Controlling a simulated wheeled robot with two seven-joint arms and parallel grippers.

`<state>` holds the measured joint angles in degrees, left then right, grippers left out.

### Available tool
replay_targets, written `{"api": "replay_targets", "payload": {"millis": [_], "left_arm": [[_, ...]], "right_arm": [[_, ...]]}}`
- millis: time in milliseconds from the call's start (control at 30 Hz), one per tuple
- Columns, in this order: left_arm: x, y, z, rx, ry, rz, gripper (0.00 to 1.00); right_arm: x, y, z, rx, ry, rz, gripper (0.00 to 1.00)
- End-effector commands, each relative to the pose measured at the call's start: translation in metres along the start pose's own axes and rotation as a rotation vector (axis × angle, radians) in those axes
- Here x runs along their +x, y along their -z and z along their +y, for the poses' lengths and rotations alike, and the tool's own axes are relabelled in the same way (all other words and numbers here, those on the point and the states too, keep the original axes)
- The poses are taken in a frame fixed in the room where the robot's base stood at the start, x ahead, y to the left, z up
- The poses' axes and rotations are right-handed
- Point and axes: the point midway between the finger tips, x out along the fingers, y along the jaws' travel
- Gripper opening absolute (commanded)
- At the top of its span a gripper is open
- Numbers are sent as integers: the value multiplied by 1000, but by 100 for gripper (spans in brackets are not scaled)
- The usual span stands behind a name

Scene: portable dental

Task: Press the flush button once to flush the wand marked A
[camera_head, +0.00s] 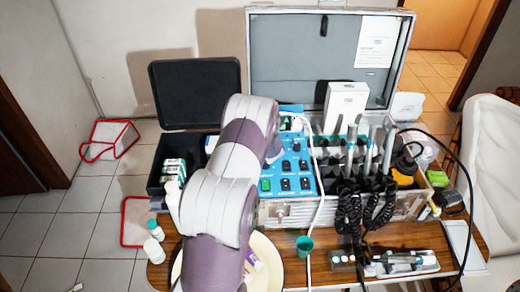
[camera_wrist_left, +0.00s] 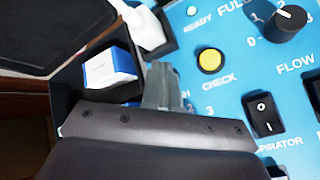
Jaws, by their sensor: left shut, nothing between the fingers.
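The blue control panel (camera_head: 291,168) sits in the open case, with several dark switches, a green switch and a knob. In the left wrist view it shows a yellow round button (camera_wrist_left: 209,60) above the word CHECK, a white READY light (camera_wrist_left: 193,11), a black knob (camera_wrist_left: 286,22) and a black rocker switch (camera_wrist_left: 263,114). My left gripper (camera_wrist_left: 162,86) is shut and empty over the panel's left edge, left of the yellow button; contact cannot be told. Its body hides part of the panel and its labels. Several wands (camera_head: 371,150) stand in the holder; no letter is readable. My right gripper is not in view.
A white box (camera_head: 345,107) stands behind the wands. Coiled black cords (camera_head: 350,208) hang in front of them. A green cup (camera_head: 304,245) stands on the wooden table (camera_head: 405,233). A black open box (camera_head: 195,97) lies left of the panel. My left arm covers much of the middle.

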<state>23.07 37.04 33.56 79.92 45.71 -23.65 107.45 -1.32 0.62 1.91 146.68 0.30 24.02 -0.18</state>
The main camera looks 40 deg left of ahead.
Motion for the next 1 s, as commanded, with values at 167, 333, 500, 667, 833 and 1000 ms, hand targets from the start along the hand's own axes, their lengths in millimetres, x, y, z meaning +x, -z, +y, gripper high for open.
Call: {"api": "replay_targets", "payload": {"millis": [167, 333, 500, 667, 833, 1000], "left_arm": [[-4, -2, 2, 0, 2, 2, 0], [-11, -7, 7, 0, 2, 2, 0], [-12, -8, 8, 1, 2, 2, 0], [-12, -8, 8, 1, 1, 1, 0], [-18, -13, 13, 0, 1, 0, 0], [-31, -22, 22, -1, 1, 1, 0]], "right_arm": [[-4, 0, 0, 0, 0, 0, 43], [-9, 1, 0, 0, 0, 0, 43], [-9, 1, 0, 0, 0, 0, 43], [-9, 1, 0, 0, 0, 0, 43], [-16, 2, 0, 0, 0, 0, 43], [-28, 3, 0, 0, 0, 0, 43]]}}
